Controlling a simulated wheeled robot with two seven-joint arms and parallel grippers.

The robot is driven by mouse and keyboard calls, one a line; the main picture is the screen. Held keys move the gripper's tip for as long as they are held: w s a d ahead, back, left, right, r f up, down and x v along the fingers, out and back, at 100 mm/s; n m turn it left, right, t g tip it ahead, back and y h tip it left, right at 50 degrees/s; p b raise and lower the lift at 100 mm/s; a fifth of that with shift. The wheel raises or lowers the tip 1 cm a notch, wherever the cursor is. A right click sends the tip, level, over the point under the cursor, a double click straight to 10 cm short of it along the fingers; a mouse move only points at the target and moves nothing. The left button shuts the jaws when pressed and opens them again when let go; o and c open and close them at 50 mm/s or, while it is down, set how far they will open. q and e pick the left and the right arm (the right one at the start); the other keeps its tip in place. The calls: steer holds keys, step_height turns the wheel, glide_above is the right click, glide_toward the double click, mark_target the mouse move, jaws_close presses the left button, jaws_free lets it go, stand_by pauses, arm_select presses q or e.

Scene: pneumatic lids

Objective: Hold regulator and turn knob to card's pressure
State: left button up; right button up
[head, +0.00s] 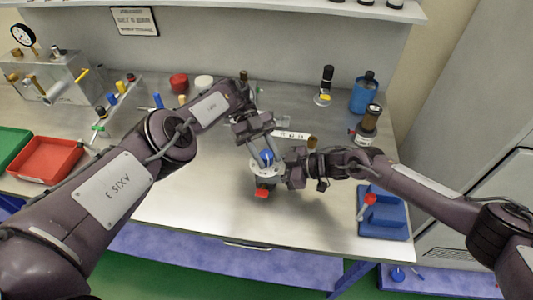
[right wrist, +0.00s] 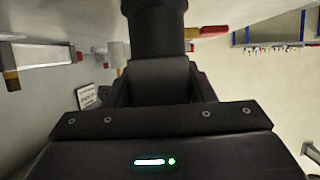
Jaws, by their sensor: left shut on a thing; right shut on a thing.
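The regulator (head: 259,172) is held above the front middle of the bench, with a pale round part, a blue knob (head: 267,157) on top and a red part (head: 262,192) below. My left gripper (head: 264,152) reaches down from above, its fingers shut on the blue knob. My right gripper (head: 283,172) comes from the right and is shut on the regulator's body. In the right wrist view a dark cylinder of the regulator (right wrist: 155,20) sits at the jaws. A small white card (head: 291,135) lies behind the grippers; its writing is too small to read.
A red tray (head: 45,158) and a green tray (head: 12,145) are at the left. A blue holder (head: 384,213) with a red-topped part is at the front right. The bench front is clear.

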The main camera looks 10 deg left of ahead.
mark_target(265, 154)
arm_select(q)
steer(key=shift+f, duration=0.1)
stand_by(0.3)
steer(key=o, duration=0.7)
steer(key=shift+a, duration=0.1)
step_height(265, 154, up, 10)
